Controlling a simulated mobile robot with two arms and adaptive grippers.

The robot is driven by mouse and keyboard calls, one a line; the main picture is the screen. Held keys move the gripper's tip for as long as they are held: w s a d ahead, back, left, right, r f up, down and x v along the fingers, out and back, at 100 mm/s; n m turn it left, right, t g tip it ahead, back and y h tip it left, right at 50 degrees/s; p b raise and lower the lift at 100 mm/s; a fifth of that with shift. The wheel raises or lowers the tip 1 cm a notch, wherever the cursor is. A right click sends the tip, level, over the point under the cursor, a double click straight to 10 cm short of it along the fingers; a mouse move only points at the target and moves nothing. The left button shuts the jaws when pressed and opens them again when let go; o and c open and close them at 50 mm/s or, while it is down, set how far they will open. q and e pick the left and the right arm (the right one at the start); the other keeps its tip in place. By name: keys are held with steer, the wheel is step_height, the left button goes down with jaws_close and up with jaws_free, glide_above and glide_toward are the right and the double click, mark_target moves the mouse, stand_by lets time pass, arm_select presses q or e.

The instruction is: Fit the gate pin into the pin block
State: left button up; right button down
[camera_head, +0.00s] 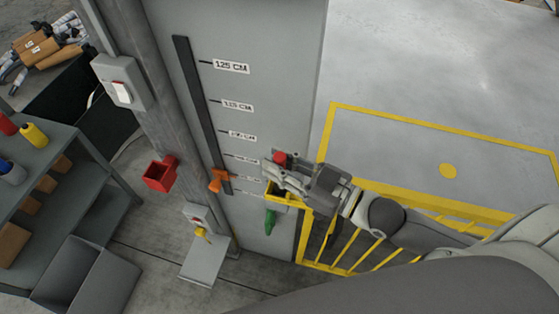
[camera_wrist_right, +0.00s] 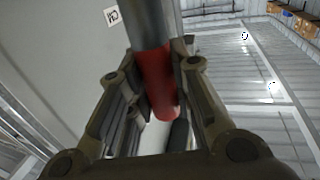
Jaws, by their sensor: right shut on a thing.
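My right gripper (camera_head: 277,174) is in front of the grey panel, beside its height scale. It is shut on a cylinder with a grey part and a red part, which I take as the gate pin (camera_wrist_right: 155,80); its red end (camera_head: 279,157) shows at the fingertips in the head view. In the right wrist view the fingers lie on both sides of the red part. A small grey block with a red mark (camera_head: 197,216) sits low by the post, possibly the pin block; I cannot tell for certain. My left gripper is not in view.
A yellow holder (camera_head: 283,199) and a green piece (camera_head: 269,221) are just below my right gripper. An orange handle (camera_head: 218,180) sits on the scale slot. A red open box (camera_head: 160,174) is on the post. A grey shelf (camera_head: 85,195) stands left; a yellow railing (camera_head: 345,250) is right.

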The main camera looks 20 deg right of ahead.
steer(key=shift+f+b, duration=1.1)
steer(key=shift+f, duration=1.05)
steer(key=c, duration=1.2)
jaws_free()
steer(key=v, duration=1.2)
